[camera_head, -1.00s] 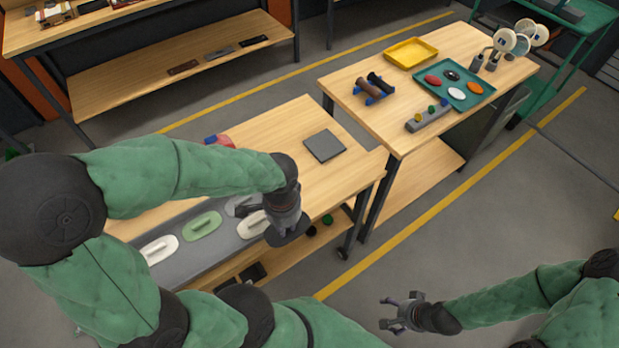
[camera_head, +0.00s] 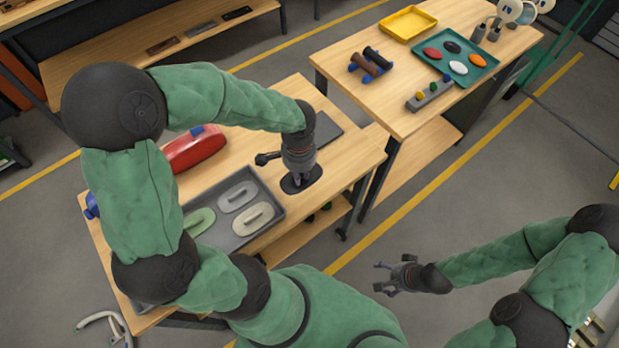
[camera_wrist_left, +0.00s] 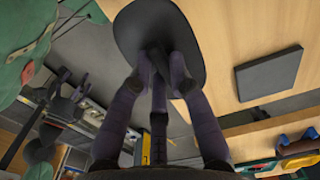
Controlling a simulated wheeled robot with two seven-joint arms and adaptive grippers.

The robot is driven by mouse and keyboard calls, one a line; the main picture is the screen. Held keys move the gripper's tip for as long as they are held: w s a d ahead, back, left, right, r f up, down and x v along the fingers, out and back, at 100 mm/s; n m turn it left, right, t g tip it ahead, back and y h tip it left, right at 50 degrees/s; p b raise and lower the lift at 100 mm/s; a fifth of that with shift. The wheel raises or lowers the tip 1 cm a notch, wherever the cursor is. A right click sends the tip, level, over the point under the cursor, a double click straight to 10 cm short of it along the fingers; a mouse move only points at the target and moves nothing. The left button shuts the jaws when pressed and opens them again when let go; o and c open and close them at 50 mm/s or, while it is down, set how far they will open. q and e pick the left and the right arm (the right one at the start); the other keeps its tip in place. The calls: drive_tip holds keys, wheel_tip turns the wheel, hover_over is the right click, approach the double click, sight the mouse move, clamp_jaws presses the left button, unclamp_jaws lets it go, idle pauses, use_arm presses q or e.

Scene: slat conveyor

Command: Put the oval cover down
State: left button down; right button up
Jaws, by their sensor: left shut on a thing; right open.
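A dark oval cover (camera_head: 302,183) is held by my left gripper (camera_head: 298,176), whose fingers are shut on its middle. It lies flat, right of the grey tray, over the near table's wooden top; I cannot tell whether it touches the wood. In the left wrist view the cover (camera_wrist_left: 187,30) fills the top middle, with the fingers meeting on it; the grip itself is partly hidden. A dark square pad (camera_head: 329,131) lies just behind the gripper, partly covered by my arm, and shows in the wrist view (camera_wrist_left: 270,75). My right gripper (camera_head: 382,277) is open and empty, over the floor.
The grey tray (camera_head: 276,197) holds a green (camera_head: 200,221), a grey (camera_head: 238,196) and a cream (camera_head: 253,218) oval cover. A red object (camera_head: 194,150) lies behind it. The second table (camera_head: 400,117) stands right, with a yellow tray (camera_head: 407,24) and a teal tray (camera_head: 489,73).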

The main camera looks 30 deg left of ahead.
use_arm(q)
drive_tip(key=w+f, duration=0.1)
drive_tip(key=w+f+b, duration=0.1)
drive_tip(key=f, duration=0.1)
drive_tip(key=w+f, duration=0.2)
drive_tip(key=shift+d+f, duration=0.15)
drive_tip(key=shift+d, duration=0.1)
drive_tip(key=shift+w+f+b, duration=0.15)
drive_tip(key=shift+f+b, duration=0.6)
drive_tip(key=shift+f, duration=0.85)
drive_tip(key=shift+f, duration=0.2)
drive_tip(key=c, duration=1.2)
unclamp_jaws()
drive_tip(key=shift+o, duration=0.2)
drive_tip(key=shift+r, duration=0.2)
wheel_tip(320, 180, up, 12)
drive_tip(key=p, duration=0.3)
